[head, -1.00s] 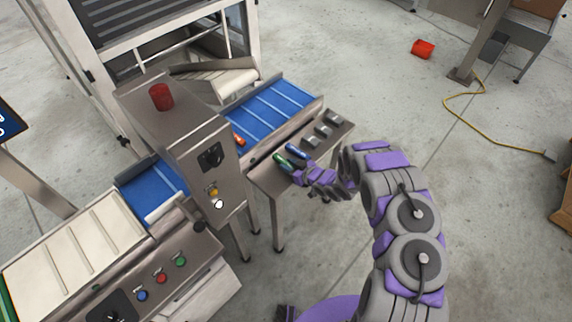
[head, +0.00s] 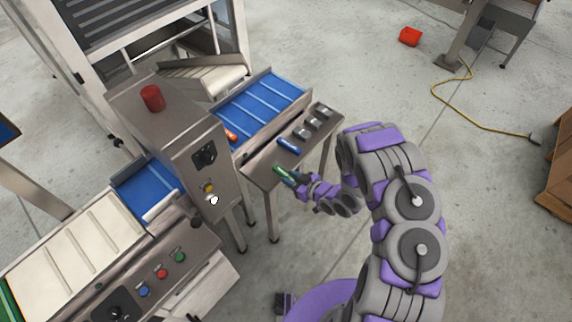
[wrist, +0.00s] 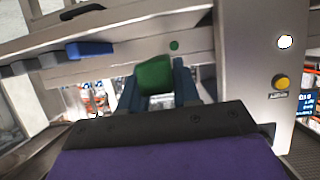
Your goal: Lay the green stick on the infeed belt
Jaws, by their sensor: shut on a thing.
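My gripper (head: 291,177) is shut on the green stick (head: 282,172), in front of the near edge of the steel side shelf (head: 262,172). In the wrist view the green stick (wrist: 155,74) shows end-on between my two fingers; the rest of it is hidden. A blue ribbed belt (head: 262,105) runs behind the shelf into a steel housing (head: 185,140). More blue belt (head: 147,189) shows left of the housing, then a cream belt (head: 70,250). I cannot tell which stretch is the infeed. An orange stick (head: 231,134) lies on the right blue belt near the housing.
A blue stick (head: 289,146) and several grey blocks (head: 312,124) rest on the shelf. A red lamp (head: 152,98) tops the housing. A red container (head: 410,36) and a yellow cable (head: 470,120) lie on the floor.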

